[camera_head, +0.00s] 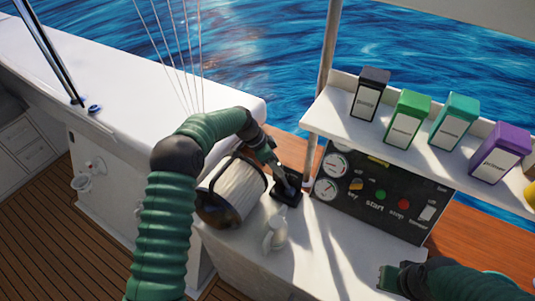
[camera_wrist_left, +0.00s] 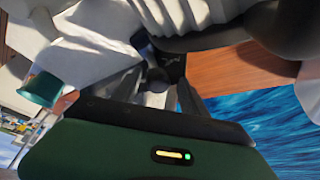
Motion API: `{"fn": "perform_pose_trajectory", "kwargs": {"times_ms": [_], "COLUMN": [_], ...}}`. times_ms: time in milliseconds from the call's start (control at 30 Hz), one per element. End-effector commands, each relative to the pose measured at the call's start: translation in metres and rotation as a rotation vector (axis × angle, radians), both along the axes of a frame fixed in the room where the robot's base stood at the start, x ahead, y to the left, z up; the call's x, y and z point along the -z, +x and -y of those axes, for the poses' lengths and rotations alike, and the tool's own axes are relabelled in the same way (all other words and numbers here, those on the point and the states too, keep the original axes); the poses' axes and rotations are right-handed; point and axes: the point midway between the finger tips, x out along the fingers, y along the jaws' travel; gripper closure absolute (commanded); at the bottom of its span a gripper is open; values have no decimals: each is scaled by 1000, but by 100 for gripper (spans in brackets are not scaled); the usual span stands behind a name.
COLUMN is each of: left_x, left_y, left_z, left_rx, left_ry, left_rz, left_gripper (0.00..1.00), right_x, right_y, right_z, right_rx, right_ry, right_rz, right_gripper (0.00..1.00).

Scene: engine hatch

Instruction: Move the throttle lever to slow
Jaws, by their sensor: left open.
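The throttle lever's black base (camera_head: 287,191) sits on the white console, left of the instrument panel. My left gripper (camera_head: 281,175) is right over it, pointing down, and hides most of the lever. In the left wrist view my left gripper (camera_wrist_left: 158,97) is open, with a dark rounded piece, seemingly the lever (camera_wrist_left: 154,86), between or just beyond its fingers. Contact cannot be told. My right gripper (camera_head: 390,278) is low at the right, over the console's front; its finger opening is not clear. The lever's exact setting is hidden.
The dark panel (camera_head: 385,193) has gauges, a key, and start and stop buttons. Several coloured cartons (camera_head: 408,118) stand on the shelf above. A white-and-brown rounded drum (camera_head: 232,190) is left of the lever, and a small white fitting (camera_head: 275,231) is in front. A metal pole (camera_head: 325,80) rises behind.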

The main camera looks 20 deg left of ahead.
Motion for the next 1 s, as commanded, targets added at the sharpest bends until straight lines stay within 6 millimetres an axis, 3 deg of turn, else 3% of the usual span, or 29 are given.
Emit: {"fn": "perform_pose_trajectory", "kwargs": {"times_ms": [500, 700, 1000], "left_x": [-120, -137, -137], "left_y": [-25, -29, -30], "left_z": [-61, -69, -69], "left_rx": [-3, -2, -2], "left_ry": [2, 0, 0], "left_rz": [2, 0, -1], "left_gripper": [49, 49, 49], "right_x": [19, 19, 19], "right_y": [0, 0, 0], "right_z": [0, 0, 0], "right_rx": [0, 0, 0], "right_ry": [0, 0, 0], "right_rz": [0, 0, 0], "right_gripper": [100, 100, 100]}}
